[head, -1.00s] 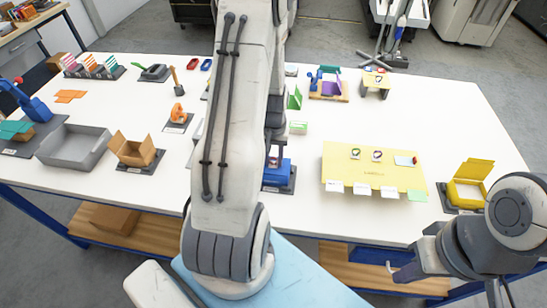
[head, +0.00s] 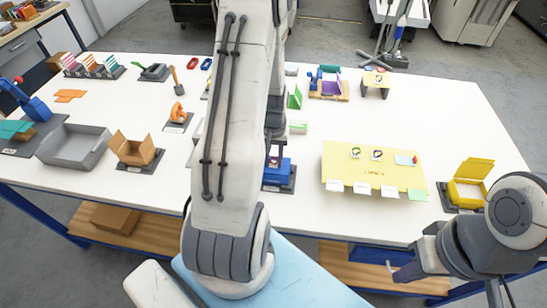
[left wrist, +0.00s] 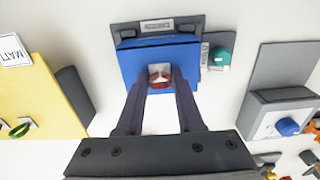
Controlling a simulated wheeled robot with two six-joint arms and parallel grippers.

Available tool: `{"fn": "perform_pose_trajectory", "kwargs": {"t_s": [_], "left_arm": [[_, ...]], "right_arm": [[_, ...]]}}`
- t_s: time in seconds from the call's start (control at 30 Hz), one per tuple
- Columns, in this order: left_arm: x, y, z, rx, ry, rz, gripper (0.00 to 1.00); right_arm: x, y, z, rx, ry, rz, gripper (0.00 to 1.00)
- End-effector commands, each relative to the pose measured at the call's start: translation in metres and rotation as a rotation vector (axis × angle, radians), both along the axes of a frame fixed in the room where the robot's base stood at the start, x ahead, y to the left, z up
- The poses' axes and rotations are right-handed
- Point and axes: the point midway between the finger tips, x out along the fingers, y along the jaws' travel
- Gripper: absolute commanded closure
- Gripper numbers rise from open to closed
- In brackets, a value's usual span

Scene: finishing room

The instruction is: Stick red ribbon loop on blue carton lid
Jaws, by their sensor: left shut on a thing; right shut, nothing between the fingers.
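The blue carton (head: 279,177) stands on a dark base near the table's front middle, its lid shut, partly hidden by my left arm. It also shows in the left wrist view (left wrist: 134,66). My left gripper (left wrist: 160,76) is shut on the red ribbon loop (left wrist: 160,80), which has a white backing. The loop is over the middle of the blue lid; I cannot tell whether it touches. In the head view the left gripper (head: 274,160) is directly above the carton. My right gripper (head: 392,272) is shut and empty, off the table's front edge.
A yellow mat (head: 350,170) with further loops lies right of the carton. A yellow open carton (head: 467,191) stands at the right. A brown open box (head: 135,150) and a grey tray (head: 75,147) stand left.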

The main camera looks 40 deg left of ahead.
Motion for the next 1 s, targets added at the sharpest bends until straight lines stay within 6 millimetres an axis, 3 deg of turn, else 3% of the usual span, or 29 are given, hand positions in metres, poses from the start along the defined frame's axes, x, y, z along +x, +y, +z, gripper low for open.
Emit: {"fn": "perform_pose_trajectory", "kwargs": {"t_s": [0.37,0.4,0.47,0.67,0.77,1.0], "left_arm": [[-0.0019,-0.0011,0.0011,-0.003,0.005,0.000,1.00],[-0.0018,-0.0010,0.0005,-0.003,0.005,0.000,0.49],[-0.0017,-0.0009,0.0006,-0.003,0.005,0.000,0.29],[-0.0010,-0.0006,0.0013,-0.002,0.003,0.000,0.29],[-0.0009,-0.0005,0.0015,-0.002,0.003,0.000,0.09],[-0.0007,-0.0004,0.0018,-0.001,0.002,0.000,0.09]], "right_arm": [[0.0000,0.0000,0.0027,0.000,0.000,0.000,1.00],[0.0000,0.0000,0.0020,0.000,0.000,0.000,1.00],[0.0000,0.0000,0.0020,0.000,0.000,0.000,1.00],[0.0000,0.0000,0.0022,0.000,0.000,0.000,1.00],[0.0000,0.0000,0.0023,0.000,0.000,0.000,1.00],[0.0000,0.0000,0.0024,0.000,0.000,0.000,1.00]]}}
